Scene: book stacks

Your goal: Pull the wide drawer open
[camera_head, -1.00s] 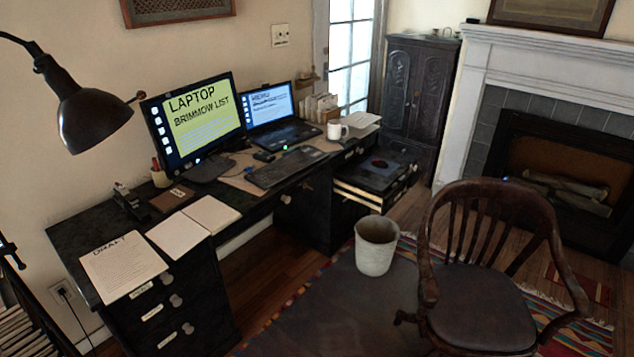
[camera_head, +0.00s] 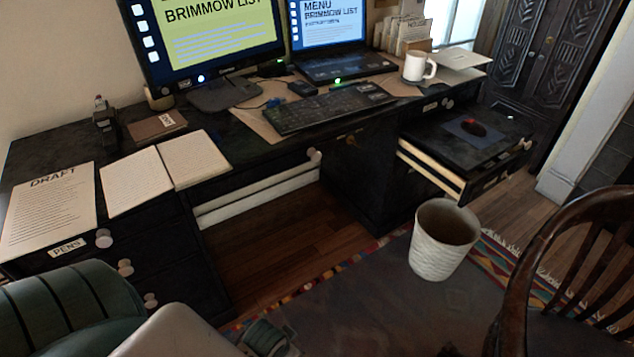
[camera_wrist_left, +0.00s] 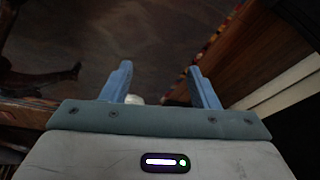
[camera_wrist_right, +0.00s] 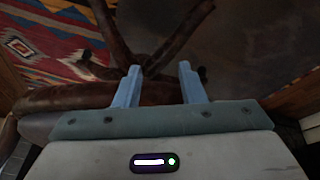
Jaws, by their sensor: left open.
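The wide drawer (camera_head: 250,178) is the long dark front under the middle of the desktop, above the knee space. It looks shut, with a pale round knob (camera_head: 314,156) near its right end. The left part of its front is hard to make out. My left gripper (camera_wrist_left: 160,68) is open and empty in its wrist view, over the floor beside the desk. My right gripper (camera_wrist_right: 159,68) is also open and empty, facing the chair and rug. I cannot make out the jaws in the head view, and neither gripper touches the drawer.
A right-hand desk drawer (camera_head: 483,185) stands pulled out. A white ribbed bin (camera_head: 442,240) stands on the floor before it. A wooden chair (camera_head: 575,245) is at the right. Papers, a keyboard (camera_head: 330,108) and a mug (camera_head: 417,66) lie on the desk.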

